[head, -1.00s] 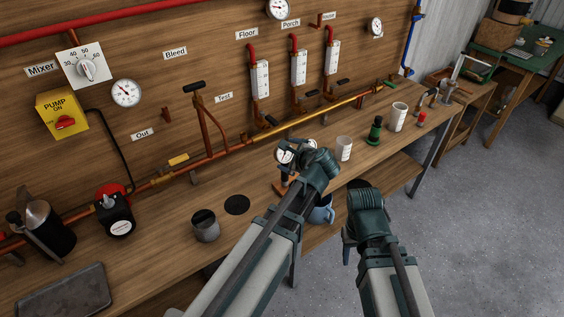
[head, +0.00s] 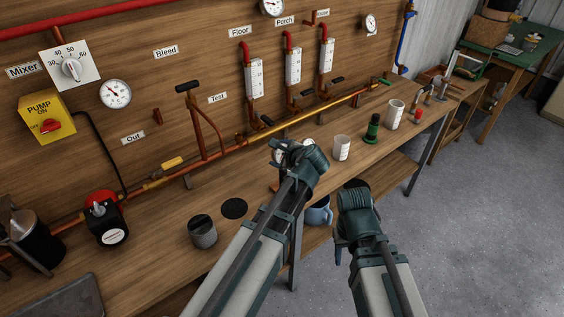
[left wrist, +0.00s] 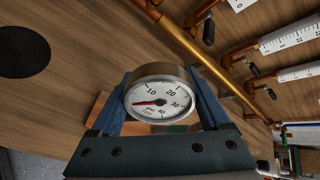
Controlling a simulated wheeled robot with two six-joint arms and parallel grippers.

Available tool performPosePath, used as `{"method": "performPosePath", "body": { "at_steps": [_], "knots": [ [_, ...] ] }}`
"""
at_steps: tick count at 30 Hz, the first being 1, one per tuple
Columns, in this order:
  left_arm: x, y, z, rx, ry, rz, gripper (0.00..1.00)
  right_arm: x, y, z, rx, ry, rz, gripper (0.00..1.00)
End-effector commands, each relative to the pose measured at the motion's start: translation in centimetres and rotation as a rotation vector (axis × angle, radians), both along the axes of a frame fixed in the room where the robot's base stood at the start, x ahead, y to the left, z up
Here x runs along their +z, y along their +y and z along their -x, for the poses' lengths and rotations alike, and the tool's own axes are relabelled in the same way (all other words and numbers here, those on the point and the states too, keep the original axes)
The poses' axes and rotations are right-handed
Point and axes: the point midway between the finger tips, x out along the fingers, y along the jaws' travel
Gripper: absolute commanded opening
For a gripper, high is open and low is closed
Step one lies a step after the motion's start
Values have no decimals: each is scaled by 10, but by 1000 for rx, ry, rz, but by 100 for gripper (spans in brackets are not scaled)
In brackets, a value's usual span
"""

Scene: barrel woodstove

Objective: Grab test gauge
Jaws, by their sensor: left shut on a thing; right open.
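The test gauge (left wrist: 159,98) is a round dial with a white face, a red pointer and a brownish metal case. In the left wrist view it sits between the two blue fingers of my left gripper (left wrist: 165,88), which is shut on it. In the head view my left gripper (head: 283,153) is over the bench, and its wrist hides most of the gauge. An orange-brown wooden piece (left wrist: 97,105) shows behind the gauge. My right gripper (head: 341,250) is open and empty, low in front of the bench edge; its fingers are mostly hidden.
The bench (head: 165,240) carries a grey cup (head: 203,232), a white cup (head: 341,148), a green-based item (head: 373,130) and a taller white cup (head: 395,114). A copper pipe (head: 250,138) runs along the back. A blue jug (head: 319,213) is below the bench top.

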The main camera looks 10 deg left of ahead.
Motion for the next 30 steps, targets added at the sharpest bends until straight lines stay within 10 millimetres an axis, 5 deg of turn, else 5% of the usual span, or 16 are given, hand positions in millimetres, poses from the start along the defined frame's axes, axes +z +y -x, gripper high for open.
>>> {"method": "performPosePath", "body": {
  "at_steps": [30],
  "knots": [
    [26,1,0,2,0,0,13,26,0,0,0,0,0,50]
  ]
}}
